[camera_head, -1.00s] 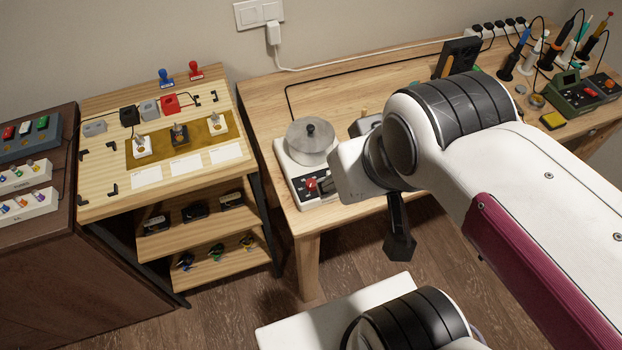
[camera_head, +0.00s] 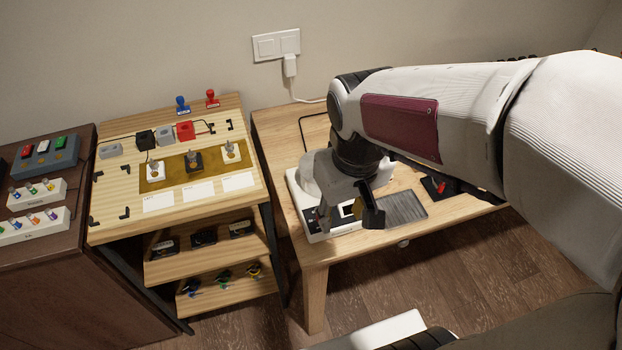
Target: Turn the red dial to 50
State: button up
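A white device (camera_head: 293,192) stands at the left end of the wooden table. Its dark front panel (camera_head: 312,226) shows a small patch of red, the red dial (camera_head: 317,212), mostly hidden by my gripper. The number it points to cannot be read. My gripper (camera_head: 348,216) hangs over the front of this device, pointing down, with its fingers apart. One finger is close to the red dial and the dark-tipped one is to the right. Whether a finger touches the dial cannot be told.
A grey ribbed plate (camera_head: 404,206) lies right of the device. A black box with a red knob (camera_head: 440,187) sits farther right, under my arm. A wooden shelf bench (camera_head: 110,212) with switches and stamps stands left. My arm hides most of the table's back.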

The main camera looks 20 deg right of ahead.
jog(key=w+f+n, duration=0.3)
jog(key=w, duration=0.1)
jog(key=w+f+n, duration=0.2)
jog(key=w+f, duration=0.2)
jog(key=w+d+f+n+g, duration=0.1)
jog(key=w+f+n, duration=0.2)
jog(key=w+f, duration=0.1)
jog(key=shift+f+n, duration=0.1)
jog(key=shift+n, duration=0.2)
jog(key=shift+w+n, duration=0.4)
jog(key=shift+n, duration=0.3)
jog(key=shift+w+d+f, duration=0.1)
jog(key=shift+f, duration=1.85)
jog(key=shift+w+d+f, duration=0.1)
jog(key=shift+f, duration=1.8)
grip_shut()
